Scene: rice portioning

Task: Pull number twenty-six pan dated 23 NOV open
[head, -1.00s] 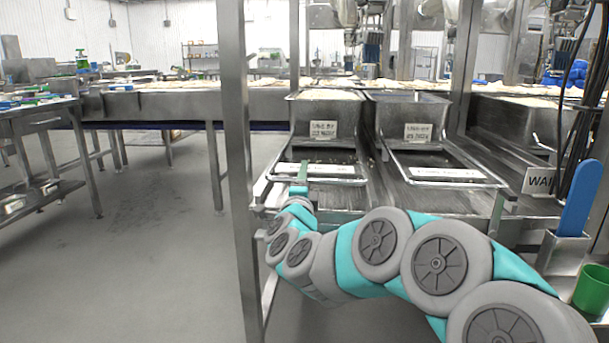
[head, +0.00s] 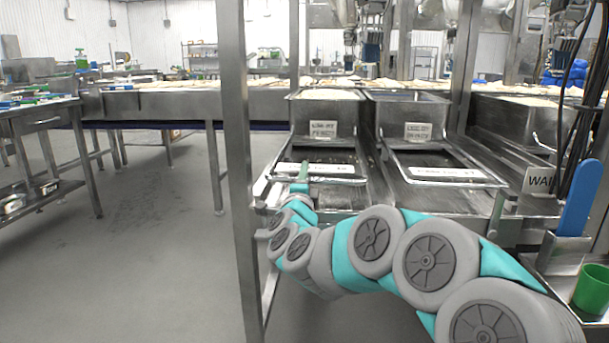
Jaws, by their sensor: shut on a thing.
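Two steel pans stand side by side on rails, each with a dated tag and a white label strip at its front. The left pan (head: 317,111) has a small tag (head: 323,130) whose print is too blurred to read. The right pan (head: 408,108) has a similar tag (head: 418,132), also unreadable. My gripper (head: 303,178) is at the front of the left pan, shut on its front wire handle (head: 340,181). The fingertips are small and partly hidden by my wrist.
A steel post (head: 236,150) stands close to the left of my arm. A sign reading "WAI" (head: 538,180), a blue paddle (head: 580,197) and a green cup (head: 592,288) are at the right. The floor (head: 140,240) at left is clear.

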